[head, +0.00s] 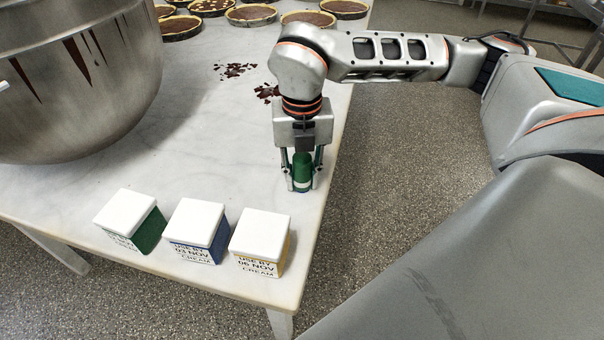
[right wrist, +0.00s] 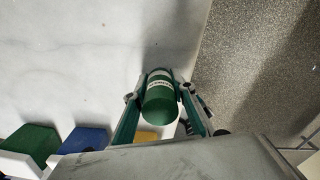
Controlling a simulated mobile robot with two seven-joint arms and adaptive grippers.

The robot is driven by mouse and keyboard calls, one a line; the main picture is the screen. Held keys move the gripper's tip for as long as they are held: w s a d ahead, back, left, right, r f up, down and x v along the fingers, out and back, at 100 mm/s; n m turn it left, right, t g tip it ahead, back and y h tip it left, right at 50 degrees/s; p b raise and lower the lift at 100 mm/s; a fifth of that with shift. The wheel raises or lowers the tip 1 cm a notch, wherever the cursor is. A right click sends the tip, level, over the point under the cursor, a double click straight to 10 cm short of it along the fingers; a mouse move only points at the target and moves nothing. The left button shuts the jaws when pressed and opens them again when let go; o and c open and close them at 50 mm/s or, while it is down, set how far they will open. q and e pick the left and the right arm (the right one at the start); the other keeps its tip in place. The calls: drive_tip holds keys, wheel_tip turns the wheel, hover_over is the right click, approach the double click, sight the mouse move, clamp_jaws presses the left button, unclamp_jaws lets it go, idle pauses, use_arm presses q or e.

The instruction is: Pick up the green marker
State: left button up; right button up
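The green marker (head: 302,172) is a short, thick green cylinder with a pale band, upright at the marble table's right edge. My right gripper (head: 302,186) points down over it, one finger on each side. In the right wrist view the marker (right wrist: 160,100) lies between the two fingers of the right gripper (right wrist: 164,102), and a narrow gap shows beside it, so the fingers look open around it and not closed on it. My left gripper is not in view.
Three white-topped cartons, green-sided (head: 130,219), blue-sided (head: 197,230) and yellow-sided (head: 260,242), stand along the front of the marble table (head: 215,140). A large metal bowl (head: 75,90) stands at left. Several chocolate tarts (head: 251,15) and dark crumbs (head: 236,70) lie behind.

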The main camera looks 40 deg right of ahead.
drive_tip(key=shift+r, duration=0.1)
drive_tip(key=shift+w+r, duration=0.1)
drive_tip(key=shift+r, duration=0.5)
wheel_tip(320, 180, up, 19)
drive_tip(key=p, duration=0.2)
drive_tip(key=shift+f, duration=0.15)
